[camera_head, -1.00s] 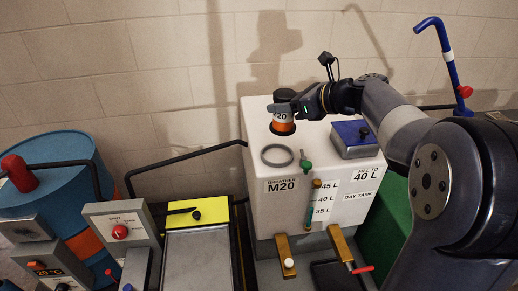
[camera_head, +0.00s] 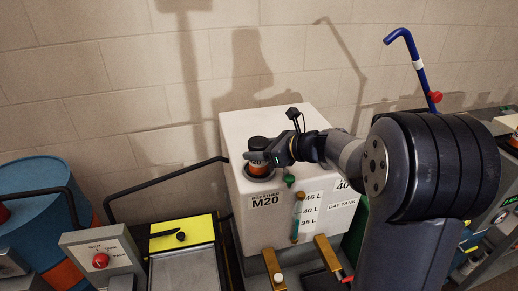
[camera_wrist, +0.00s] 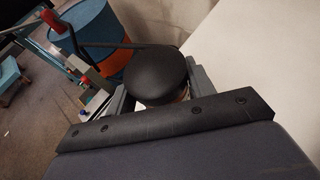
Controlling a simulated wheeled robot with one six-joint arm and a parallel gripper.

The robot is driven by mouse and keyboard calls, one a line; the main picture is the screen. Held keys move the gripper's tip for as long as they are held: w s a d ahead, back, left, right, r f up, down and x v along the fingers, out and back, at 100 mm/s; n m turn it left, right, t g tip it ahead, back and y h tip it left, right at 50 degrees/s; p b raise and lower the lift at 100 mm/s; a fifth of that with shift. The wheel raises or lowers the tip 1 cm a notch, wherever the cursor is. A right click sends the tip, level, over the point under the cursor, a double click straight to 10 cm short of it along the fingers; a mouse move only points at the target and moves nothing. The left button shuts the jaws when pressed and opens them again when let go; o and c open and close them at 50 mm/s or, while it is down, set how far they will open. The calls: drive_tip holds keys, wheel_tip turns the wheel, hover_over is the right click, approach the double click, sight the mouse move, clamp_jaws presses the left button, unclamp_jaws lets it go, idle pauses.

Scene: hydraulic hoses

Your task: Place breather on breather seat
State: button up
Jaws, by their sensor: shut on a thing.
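The breather (camera_head: 259,144) has a black cap and an orange band with a partly hidden "20". My gripper (camera_head: 256,158) is shut on it, and it stands roughly upright. The breather seat, a grey ring (camera_head: 261,178) on top of the white day tank (camera_head: 234,128), shows just around the breather's lower end. I cannot tell whether the breather touches it. In the wrist view the round black cap (camera_wrist: 157,74) sits between my two fingers; its underside and the seat are hidden there.
A "BREATHER M20" label (camera_head: 266,198) is on the tank front. A green-topped level gauge (camera_head: 297,215) stands close by. A black pipe (camera_head: 165,188) runs at left. A blue hooked pipe (camera_head: 420,70) rises at right. A blue drum (camera_head: 45,215) stands at far left.

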drive_tip(key=shift+f, duration=0.1)
drive_tip(key=o, duration=0.7)
drive_tip(key=shift+f, duration=0.1)
drive_tip(key=shift+c, duration=0.2)
drive_tip(key=o, duration=0.5)
drive_tip(key=shift+c, duration=0.2)
drive_tip(key=shift+r, duration=0.3)
drive_tip(key=b+v, duration=0.1)
drive_tip(key=v, duration=1.1)
drive_tip(key=shift+b, duration=0.35)
drive_tip(key=shift+f, duration=0.1)
